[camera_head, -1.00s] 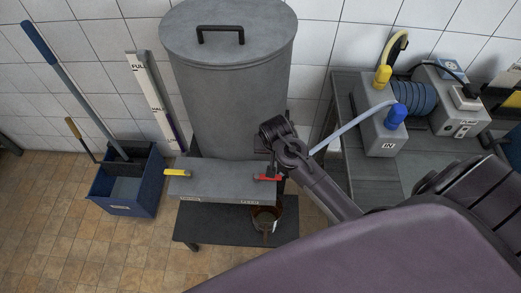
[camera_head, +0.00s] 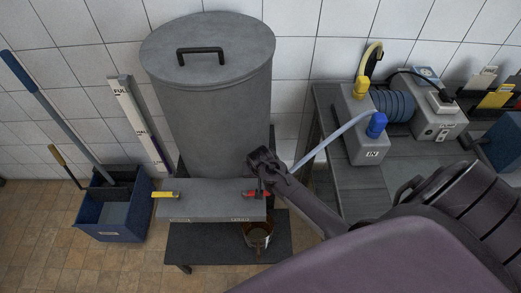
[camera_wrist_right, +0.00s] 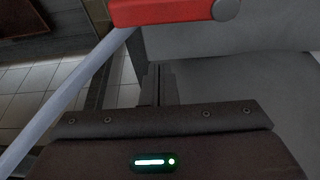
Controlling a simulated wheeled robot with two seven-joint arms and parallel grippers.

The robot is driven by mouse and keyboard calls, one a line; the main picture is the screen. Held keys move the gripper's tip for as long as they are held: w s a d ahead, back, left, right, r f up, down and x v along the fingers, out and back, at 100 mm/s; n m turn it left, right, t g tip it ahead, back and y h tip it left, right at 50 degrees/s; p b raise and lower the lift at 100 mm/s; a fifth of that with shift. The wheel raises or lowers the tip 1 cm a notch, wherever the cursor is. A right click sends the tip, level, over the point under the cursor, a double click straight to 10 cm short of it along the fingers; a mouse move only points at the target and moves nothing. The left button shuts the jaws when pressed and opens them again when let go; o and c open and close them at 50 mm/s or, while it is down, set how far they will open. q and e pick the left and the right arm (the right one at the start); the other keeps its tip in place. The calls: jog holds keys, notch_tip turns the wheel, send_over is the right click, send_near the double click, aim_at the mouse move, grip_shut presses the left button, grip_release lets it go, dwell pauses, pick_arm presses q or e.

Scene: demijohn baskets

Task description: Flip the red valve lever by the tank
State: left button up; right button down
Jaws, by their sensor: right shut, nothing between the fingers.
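The grey tank (camera_head: 215,110), with a lid and black handle, stands on a grey block (camera_head: 210,207) against the tiled wall. The red valve lever (camera_head: 250,194) is at the right end of the block's front edge and lies roughly level. In the right wrist view the red lever (camera_wrist_right: 165,11) shows large at the top, with a grey round pivot at its right end. My right gripper (camera_head: 263,188) is shut and empty, pointing down at the lever's right end. Its fingertips (camera_wrist_right: 156,72) appear just below the lever; contact cannot be told. My left gripper is not in view.
A yellow lever (camera_head: 165,195) is at the block's left end. A brown container (camera_head: 257,235) stands on the dark low table (camera_head: 215,245) below the red lever. A pale hose (camera_head: 330,138) runs right to the pump box (camera_head: 368,145). A blue bucket (camera_head: 110,208) stands left.

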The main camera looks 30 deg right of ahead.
jog(key=s, duration=0.1)
jog(key=s+a+p, duration=0.1)
jog(key=s+a, duration=0.1)
jog(key=shift+s+r, duration=0.1)
jog(key=shift+r, duration=0.15)
jog(key=shift+s, duration=0.15)
jog(key=shift+f, duration=0.1)
